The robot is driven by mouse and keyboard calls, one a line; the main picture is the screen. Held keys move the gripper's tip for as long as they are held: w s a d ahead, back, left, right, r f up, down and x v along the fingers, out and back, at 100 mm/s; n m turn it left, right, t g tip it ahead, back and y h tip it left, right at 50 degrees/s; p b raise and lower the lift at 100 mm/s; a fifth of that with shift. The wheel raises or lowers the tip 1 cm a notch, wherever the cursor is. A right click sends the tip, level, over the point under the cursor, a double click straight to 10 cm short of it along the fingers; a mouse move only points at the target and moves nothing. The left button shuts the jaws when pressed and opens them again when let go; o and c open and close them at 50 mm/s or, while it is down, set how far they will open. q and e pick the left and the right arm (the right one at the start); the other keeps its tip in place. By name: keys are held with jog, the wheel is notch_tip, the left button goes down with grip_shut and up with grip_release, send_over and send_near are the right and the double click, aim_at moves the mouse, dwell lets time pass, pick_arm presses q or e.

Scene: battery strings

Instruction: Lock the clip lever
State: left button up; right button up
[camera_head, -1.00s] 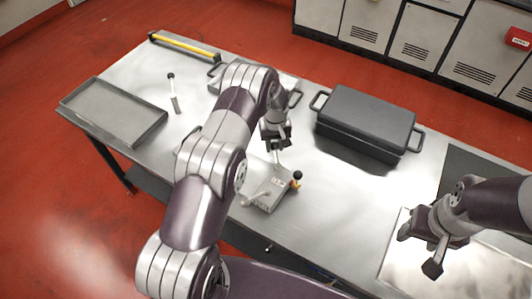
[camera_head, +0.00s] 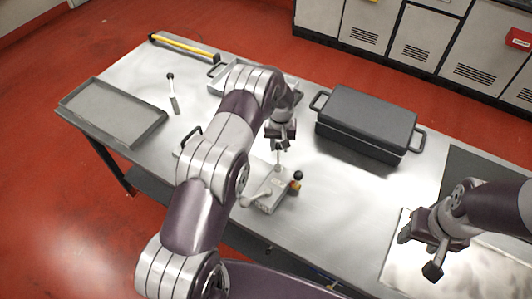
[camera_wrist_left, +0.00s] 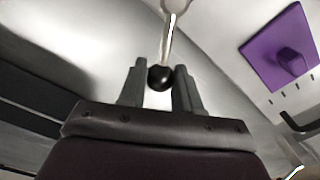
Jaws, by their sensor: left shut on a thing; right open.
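The clip device (camera_head: 272,197) is a small grey box on the steel table, with an orange part and a black ball knob (camera_head: 298,175) on its right side. A thin pale lever (camera_head: 279,158) rises from it to my left gripper (camera_head: 280,146). In the left wrist view the lever (camera_wrist_left: 168,40) ends in a black ball (camera_wrist_left: 160,78), which sits between the fingers of my left gripper (camera_wrist_left: 160,85). My left gripper is shut on the lever's ball end. My right gripper (camera_head: 420,252) is open and empty over the table's right part.
A dark lidded case (camera_head: 366,118) with side handles stands right of the left gripper. An empty grey tray (camera_head: 112,112) lies at the left, beside a small upright tool (camera_head: 173,95). A yellow and black bar (camera_head: 185,46) lies at the far edge. A grey tray (camera_head: 228,80) is partly hidden behind my left arm.

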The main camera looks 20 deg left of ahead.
pick_arm(q)
jog(key=shift+w+d+m+b, duration=0.15)
jog(key=shift+d+m+b, duration=0.2)
jog(key=shift+d+m, duration=0.65)
jog(key=shift+a+m, duration=0.2)
jog(key=shift+m, duration=0.1)
jog(key=shift+d+m, duration=0.2)
jog(key=shift+m, duration=0.1)
jog(key=o, duration=0.9)
jog(key=shift+o, duration=0.6)
jog(key=shift+w, duration=0.1)
notch_tip(320, 180, up, 7)
jog(key=p, duration=0.4)
